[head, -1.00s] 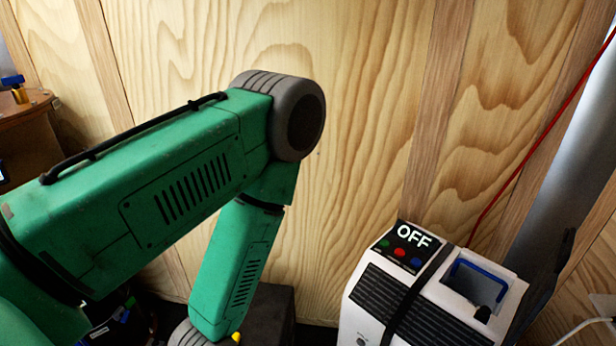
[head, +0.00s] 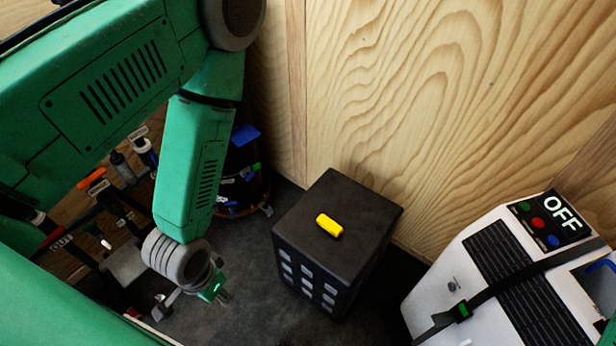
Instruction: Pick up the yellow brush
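The yellow brush (head: 329,225) is a small yellow block lying on top of a black box (head: 362,200). It is in the middle of the head view, with clear surface around it. My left arm comes in from the left and bends down. Its gripper (head: 223,297) is at the lower left, beside the box and apart from the brush. The gripper is small and partly hidden by its wrist, so whether its fingers are open or shut is unclear. My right gripper is not in view.
A white machine (head: 440,285) with a black strap and an "OFF" panel stands at the right. A wooden wall (head: 450,100) rises behind the box. A round dark container (head: 243,180) with blue items stands left of the box. Several tools hang at the left.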

